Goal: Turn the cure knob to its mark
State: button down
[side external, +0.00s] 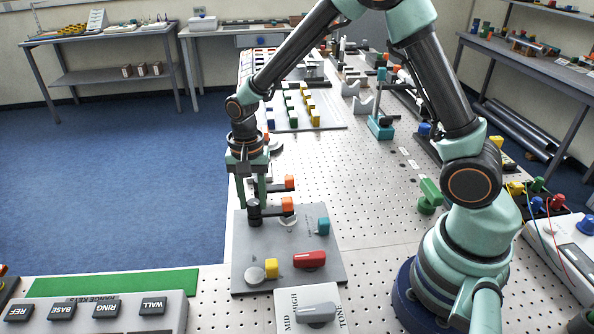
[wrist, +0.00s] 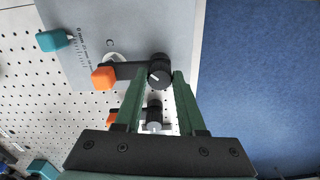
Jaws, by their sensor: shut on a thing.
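In the side view the knob (side external: 254,214) is at the panel's far left corner. My gripper (side external: 257,199) points down at it; in the wrist view its green fingers (wrist: 159,80) stand on both sides of the knob, shut on it. The lettering on the panel is mostly too small to read, so I cannot confirm a cure label or see its mark.
The panel also bears a red handle (side external: 310,259), a yellow block (side external: 271,267) and a teal block (side external: 323,225). Another orange block (side external: 289,183) stands just behind. A tone box (side external: 300,295) with a grey knob is in front. Bare perforated table (side external: 375,205) lies to the right.

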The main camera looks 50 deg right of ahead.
jog(key=n, duration=0.6)
jog(key=shift+d, duration=0.1)
jog(key=n, duration=0.6)
jog(key=shift+r+n, duration=0.1)
jog(key=shift+n, duration=0.3)
jog(key=n, duration=0.6)
jog(key=shift+d, duration=0.1)
jog(key=n, duration=0.5)
jog(key=shift+n, duration=0.5)
jog(key=c, duration=0.5)
grip_release()
